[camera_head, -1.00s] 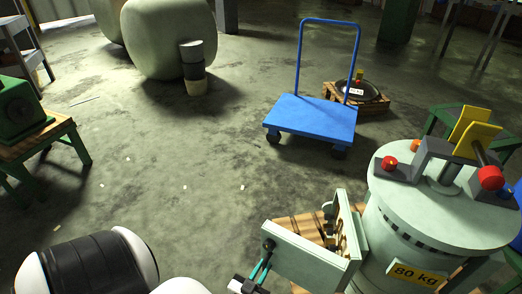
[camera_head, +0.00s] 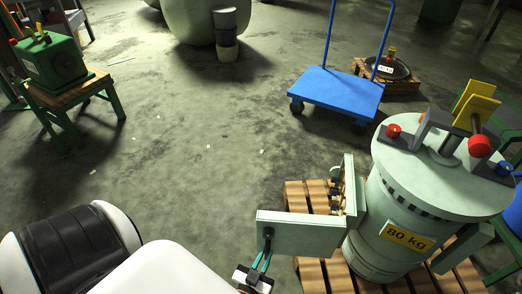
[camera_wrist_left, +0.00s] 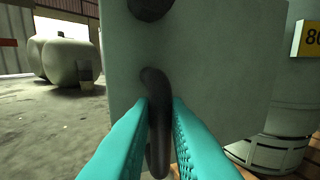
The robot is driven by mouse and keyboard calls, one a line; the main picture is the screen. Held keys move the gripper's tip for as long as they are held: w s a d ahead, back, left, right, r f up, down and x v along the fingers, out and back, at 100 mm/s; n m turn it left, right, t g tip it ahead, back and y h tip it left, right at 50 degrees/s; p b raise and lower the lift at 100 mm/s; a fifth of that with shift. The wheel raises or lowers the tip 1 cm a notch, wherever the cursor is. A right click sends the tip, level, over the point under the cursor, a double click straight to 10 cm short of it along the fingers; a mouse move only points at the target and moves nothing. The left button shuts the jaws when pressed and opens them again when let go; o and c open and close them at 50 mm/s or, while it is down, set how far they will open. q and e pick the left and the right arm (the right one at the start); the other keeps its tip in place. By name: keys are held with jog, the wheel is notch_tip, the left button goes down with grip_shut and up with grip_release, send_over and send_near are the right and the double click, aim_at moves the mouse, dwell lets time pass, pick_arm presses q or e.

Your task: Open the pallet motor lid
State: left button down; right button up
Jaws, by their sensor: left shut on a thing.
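The pallet motor (camera_head: 400,212) is a pale green cylinder with an "80 kg" label, standing on a wooden pallet (camera_head: 316,272). Its lid (camera_head: 309,233) is a pale green panel that stands swung out to the left of the body. My left gripper (camera_head: 264,262) is at the lid's left end. In the left wrist view its teal fingers (camera_wrist_left: 160,130) are shut on the dark curved handle (camera_wrist_left: 156,95) on the lid's face. My right gripper is not in view.
A blue cart (camera_head: 337,93) stands behind the motor. A green machine (camera_head: 52,60) sits on a wooden-topped stand (camera_head: 75,90) at the left. Large pale tanks (camera_head: 205,20) are at the back. The floor (camera_head: 200,150) between them is mostly clear.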

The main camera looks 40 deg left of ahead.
pick_arm(q)
jog(key=shift+w+d+r, duration=0.1)
jog(key=shift+w+d, duration=0.25)
jog(key=shift+d, duration=0.35)
jog(key=c, duration=1.6)
grip_release()
jog(key=shift+w, duration=0.1)
jog(key=shift+o, duration=1)
jog(key=shift+d, duration=0.1)
jog(key=shift+a, duration=0.2)
jog(key=shift+s, duration=0.2)
